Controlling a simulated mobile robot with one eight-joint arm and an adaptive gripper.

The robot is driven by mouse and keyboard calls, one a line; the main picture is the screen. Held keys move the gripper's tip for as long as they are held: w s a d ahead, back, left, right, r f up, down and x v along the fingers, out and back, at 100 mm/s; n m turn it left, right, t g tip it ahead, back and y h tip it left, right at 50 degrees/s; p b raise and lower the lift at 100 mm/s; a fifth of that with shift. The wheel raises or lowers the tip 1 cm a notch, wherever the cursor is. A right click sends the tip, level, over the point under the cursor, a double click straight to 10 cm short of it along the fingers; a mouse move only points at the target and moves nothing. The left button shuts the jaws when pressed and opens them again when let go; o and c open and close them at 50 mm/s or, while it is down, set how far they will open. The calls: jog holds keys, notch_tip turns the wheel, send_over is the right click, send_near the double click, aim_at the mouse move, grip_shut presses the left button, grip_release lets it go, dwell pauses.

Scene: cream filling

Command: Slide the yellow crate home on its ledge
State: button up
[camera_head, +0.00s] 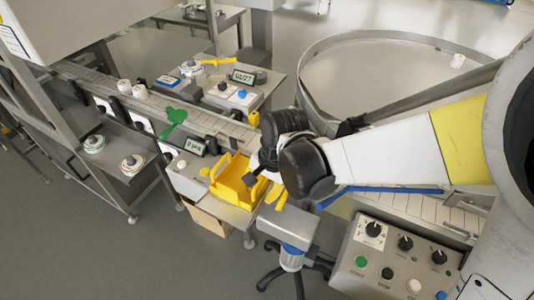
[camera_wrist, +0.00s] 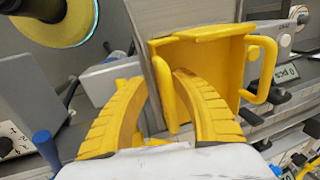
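The yellow crate (camera_head: 228,186) sits on the ledge at the front end of the conveyor line in the head view. The wrist view shows the crate (camera_wrist: 212,68) with one handle (camera_wrist: 266,68) on the right and another handle (camera_wrist: 165,92) on the near left. My gripper (camera_head: 262,190) is at the right side of the crate in the head view. In the wrist view my gripper's yellow fingers (camera_wrist: 160,80) are apart, one on each side of the near handle, with a gap visible on the left. Whether a finger touches the handle is unclear.
A panel with a small display (camera_head: 193,146) stands behind the crate. A control box with knobs (camera_head: 390,255) is at the lower right, and a large round metal table (camera_head: 385,70) is behind my arm.

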jog(key=v, duration=1.1)
jog(key=shift+r, duration=0.2)
jog(key=s+d+r+n+t+h, duration=0.1)
jog(key=s+d+n+t, duration=0.1)
jog(key=d, duration=0.9)
jog(key=s+d+r+n+t+h, duration=0.1)
jog(key=s+d+t, duration=0.3)
jog(key=d, duration=0.7)
jog(key=shift+d+r+n, duration=0.35)
jog(key=shift+r+n, duration=0.15)
jog(key=shift+n, duration=0.2)
